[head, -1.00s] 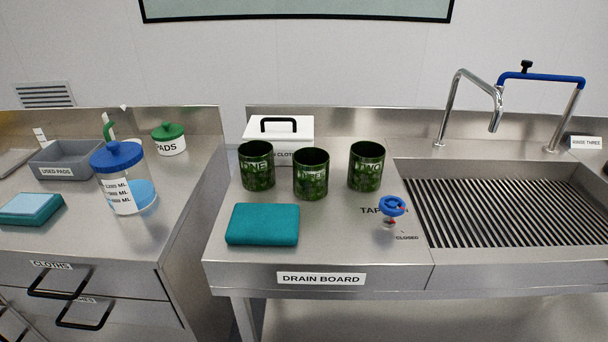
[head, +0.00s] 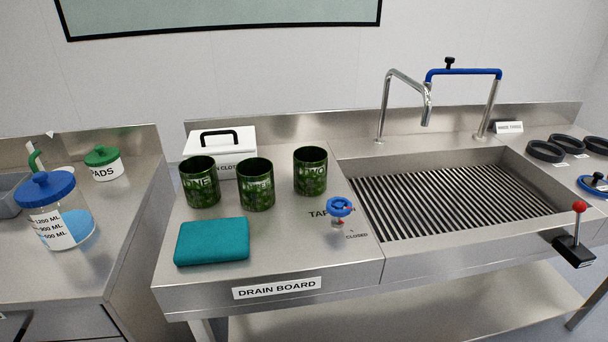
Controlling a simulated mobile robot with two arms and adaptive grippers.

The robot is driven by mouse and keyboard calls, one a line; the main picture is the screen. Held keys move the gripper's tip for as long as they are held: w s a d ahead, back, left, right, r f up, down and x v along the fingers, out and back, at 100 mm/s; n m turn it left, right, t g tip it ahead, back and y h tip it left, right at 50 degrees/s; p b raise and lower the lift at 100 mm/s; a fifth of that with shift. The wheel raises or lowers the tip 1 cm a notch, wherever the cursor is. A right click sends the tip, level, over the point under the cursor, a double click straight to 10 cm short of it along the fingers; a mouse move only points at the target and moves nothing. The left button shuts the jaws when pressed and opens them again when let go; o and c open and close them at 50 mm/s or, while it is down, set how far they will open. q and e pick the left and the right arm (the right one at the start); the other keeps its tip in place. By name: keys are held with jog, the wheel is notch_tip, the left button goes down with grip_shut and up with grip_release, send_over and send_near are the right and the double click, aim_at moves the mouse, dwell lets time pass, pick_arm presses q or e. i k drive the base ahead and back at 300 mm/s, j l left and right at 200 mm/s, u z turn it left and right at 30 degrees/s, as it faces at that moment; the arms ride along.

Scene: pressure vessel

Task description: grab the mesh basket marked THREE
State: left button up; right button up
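Three dark green mesh baskets stand upright on the drain board (head: 190,290). The one in the middle (head: 256,190) stands nearest the front; its label is blurred but looks like THREE. The basket marked ONE (head: 199,187) is to its left and the basket marked TWO (head: 310,175) is to its right, a little further back. Neither of my grippers is in view.
A teal folded cloth (head: 212,241) lies in front of the baskets. A white lidded box (head: 225,150) stands behind them. A blue tap handle (head: 339,208) is to the right, beside the sink with its ribbed floor (head: 450,200). A blue-lidded jug (head: 58,215) stands on the left counter.

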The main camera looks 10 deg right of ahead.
aim_at(256, 184)
jog(key=l+z, duration=0.2)
jog(key=z, duration=0.25)
jog(key=i+l+z, duration=0.15)
jog(key=z, duration=0.25)
jog(key=i+l+z, duration=0.35)
jog(key=i+l, duration=0.35)
jog(key=i+l+z, duration=0.3)
jog(key=i+l, duration=0.3)
jog(key=i, duration=0.2)
jog(key=i+l, duration=0.25)
jog(key=i, duration=0.2)
